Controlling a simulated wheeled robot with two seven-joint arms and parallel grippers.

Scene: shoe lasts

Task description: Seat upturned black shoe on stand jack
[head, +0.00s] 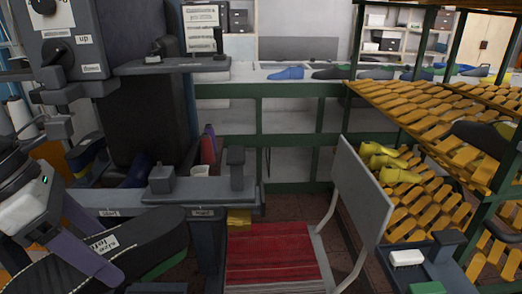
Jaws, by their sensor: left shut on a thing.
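A black shoe (145,238) is at the lower left, upturned with its dark sole facing up; a white label with writing is on it. My left gripper (108,257) is shut on this shoe, with one purple finger across its near side. Behind the shoe, to the right, is a grey stand (195,186) with upright blocks, which appears to be the stand jack. Its top is bare, and the shoe is apart from it in the picture. The shoe's near end is partly hidden by the gripper. My right gripper is not in view.
A grey machine (68,60) stands at the left. A chair with a red striped seat (270,255) is right of the stand. A rack with orange slats (425,110) holds yellow shoes (390,162) at the right. A white block (407,258) lies at the lower right.

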